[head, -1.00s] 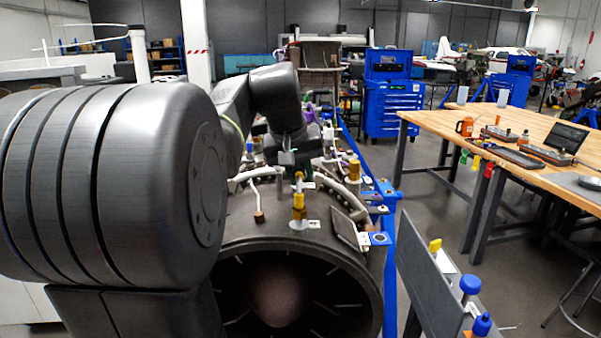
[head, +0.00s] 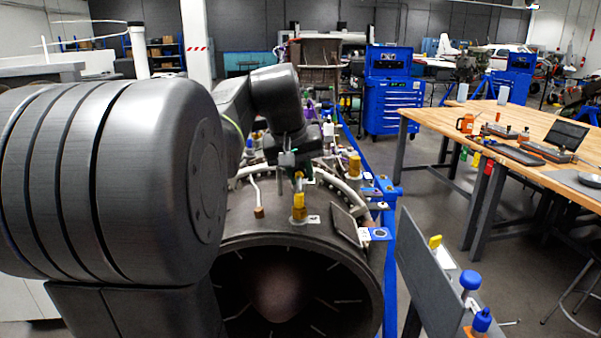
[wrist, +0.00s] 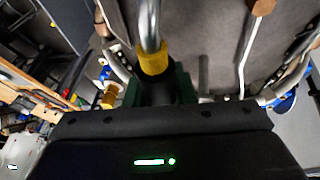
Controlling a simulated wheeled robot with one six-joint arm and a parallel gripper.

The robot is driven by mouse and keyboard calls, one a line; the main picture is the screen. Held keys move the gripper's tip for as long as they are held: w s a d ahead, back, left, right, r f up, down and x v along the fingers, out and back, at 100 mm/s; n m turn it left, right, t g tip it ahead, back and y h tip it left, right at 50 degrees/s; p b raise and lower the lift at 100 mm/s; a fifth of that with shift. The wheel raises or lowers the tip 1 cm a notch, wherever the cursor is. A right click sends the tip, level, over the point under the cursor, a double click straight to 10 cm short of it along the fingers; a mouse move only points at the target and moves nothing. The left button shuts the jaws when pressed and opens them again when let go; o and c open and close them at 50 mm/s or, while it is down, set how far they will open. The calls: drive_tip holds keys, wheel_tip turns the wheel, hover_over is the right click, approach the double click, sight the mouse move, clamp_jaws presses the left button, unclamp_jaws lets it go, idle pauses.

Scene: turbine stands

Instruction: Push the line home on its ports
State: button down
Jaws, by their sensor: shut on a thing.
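My gripper (head: 298,176) is over the top of the dark turbine casing (head: 262,224), its green fingers just behind a yellow-topped fitting. In the wrist view, my gripper (wrist: 160,92) is shut on a dark section of the line, next to a yellow collar (wrist: 153,57). A bright metal tube (wrist: 149,25) runs from the collar to the top edge of the picture. The line's ends and ports are hidden, so I cannot tell how they are seated. In the head view, the arm and fittings mostly hide the line.
A thin pale tube (head: 255,188) with a brown nut lies left of the yellow-topped fitting (head: 299,205). A grey upright panel (head: 430,275) is at the front right.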

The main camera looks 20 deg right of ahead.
drive_tip(key=shift+s+a+f, duration=0.1)
drive_tip(key=shift+f, duration=0.5)
drive_tip(key=c, duration=1.4)
unclamp_jaws()
drive_tip(key=o, duration=0.4)
drive_tip(key=shift+r, duration=0.1)
drive_tip(key=shift+o, duration=0.2)
drive_tip(key=shift+r, duration=0.1)
drive_tip(key=shift+r, duration=0.1)
drive_tip(key=shift+a+r+p, duration=0.1)
drive_tip(key=shift+r+p, duration=0.45)
drive_tip(key=shift+r, duration=0.05)
drive_tip(key=shift+p+v, duration=1.95)
drive_tip(key=shift+v, duration=0.9)
drive_tip(key=shift+s, duration=0.1)
